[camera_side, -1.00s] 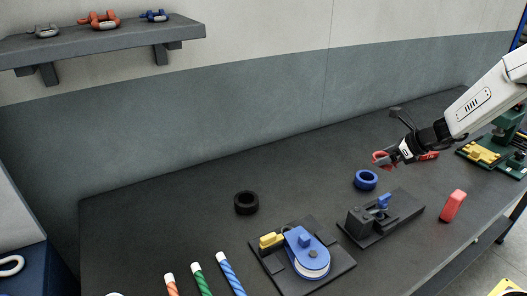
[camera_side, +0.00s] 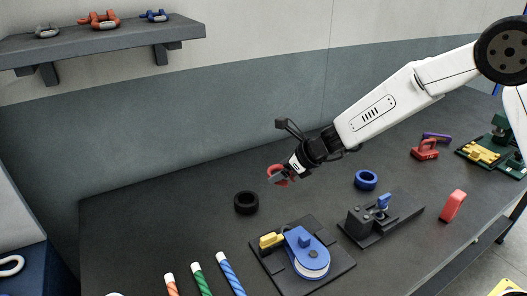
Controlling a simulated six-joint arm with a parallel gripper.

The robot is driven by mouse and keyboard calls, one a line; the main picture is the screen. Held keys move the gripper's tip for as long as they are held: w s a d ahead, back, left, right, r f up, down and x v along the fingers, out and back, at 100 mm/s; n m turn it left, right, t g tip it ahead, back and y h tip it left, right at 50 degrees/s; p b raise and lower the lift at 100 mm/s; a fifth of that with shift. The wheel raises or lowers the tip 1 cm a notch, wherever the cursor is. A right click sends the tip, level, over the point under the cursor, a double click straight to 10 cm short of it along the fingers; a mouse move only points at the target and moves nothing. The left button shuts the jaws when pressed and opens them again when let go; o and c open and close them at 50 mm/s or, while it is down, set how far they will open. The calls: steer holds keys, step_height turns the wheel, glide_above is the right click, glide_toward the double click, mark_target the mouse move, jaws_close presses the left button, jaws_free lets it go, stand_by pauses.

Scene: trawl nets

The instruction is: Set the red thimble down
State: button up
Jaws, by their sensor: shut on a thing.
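My gripper (camera_side: 278,180) is in the middle of the side view, above the dark bench. It is shut on the red thimble (camera_side: 273,171), a small red ring-like piece partly hidden by the jaws. The thimble appears to be held above the bench top, to the upper right of a black ring (camera_side: 246,203). A blue ring (camera_side: 366,180) lies on the bench to the right of my gripper.
A blue and yellow fixture (camera_side: 306,253) and a dark vise-like block (camera_side: 372,222) stand at the front. A red block (camera_side: 452,205) and red and purple shackles (camera_side: 425,150) are at right. Striped rods (camera_side: 203,279) lie front left. The bench's left part (camera_side: 150,225) is clear.

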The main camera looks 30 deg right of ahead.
steer(key=s+a, duration=0.2)
steer(key=a, duration=0.8)
steer(key=s+a+n+y, duration=0.1)
steer(key=s+a, duration=0.1)
steer(key=a, duration=0.8)
steer(key=shift+s+g, duration=0.4)
steer(key=shift+w+a+f, duration=1.05)
steer(key=shift+w+f, duration=0.5)
steer(key=shift+w, duration=0.45)
steer(key=shift+w+a+f, duration=1.05)
steer(key=shift+w+f, duration=0.5)
steer(key=shift+w, duration=0.45)
steer(key=shift+w+a+f, duration=1.05)
steer(key=shift+w+f, duration=0.5)
steer(key=shift+w, duration=0.45)
steer(key=shift+w+f, duration=0.15)
steer(key=shift+f, duration=0.3)
steer(key=shift+a+f, duration=0.1)
steer(key=shift+f, duration=1.2)
